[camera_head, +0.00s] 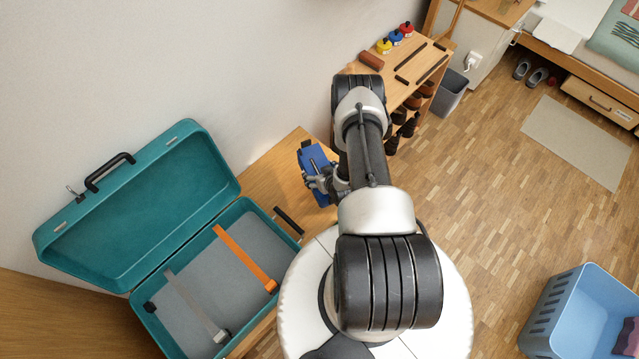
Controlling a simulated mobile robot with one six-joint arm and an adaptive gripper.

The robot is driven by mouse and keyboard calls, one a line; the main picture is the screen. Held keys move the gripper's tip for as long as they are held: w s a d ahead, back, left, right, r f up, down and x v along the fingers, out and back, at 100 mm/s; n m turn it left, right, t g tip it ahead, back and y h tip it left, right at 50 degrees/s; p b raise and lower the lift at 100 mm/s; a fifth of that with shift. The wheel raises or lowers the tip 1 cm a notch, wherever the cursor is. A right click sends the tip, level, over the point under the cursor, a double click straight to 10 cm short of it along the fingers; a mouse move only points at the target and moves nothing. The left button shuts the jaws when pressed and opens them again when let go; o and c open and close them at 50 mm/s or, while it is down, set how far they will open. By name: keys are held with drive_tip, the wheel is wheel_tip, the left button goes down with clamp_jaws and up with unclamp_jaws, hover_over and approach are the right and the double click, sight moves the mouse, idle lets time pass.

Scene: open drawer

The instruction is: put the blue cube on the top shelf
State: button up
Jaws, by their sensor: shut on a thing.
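A blue block (311,157), which I take as the blue cube, is held in my gripper (322,182) near the middle of the view. My gripper is shut on it, above the wooden table beside the wall. My arm hides part of the area behind and to the right of the block. A wooden shelf unit (437,55) stands beyond my arm at the upper middle. Its top board carries several small things, and my arm covers its near left part.
Yellow, blue and red bottles (395,37) and a brown block (371,61) are on the shelf top. A grey bin (452,93) stands beside it.

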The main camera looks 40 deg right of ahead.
drive_tip(key=shift+f+b, duration=0.9)
drive_tip(key=shift+f, duration=2.1)
drive_tip(key=shift+f, duration=0.2)
drive_tip(key=o, duration=1.4)
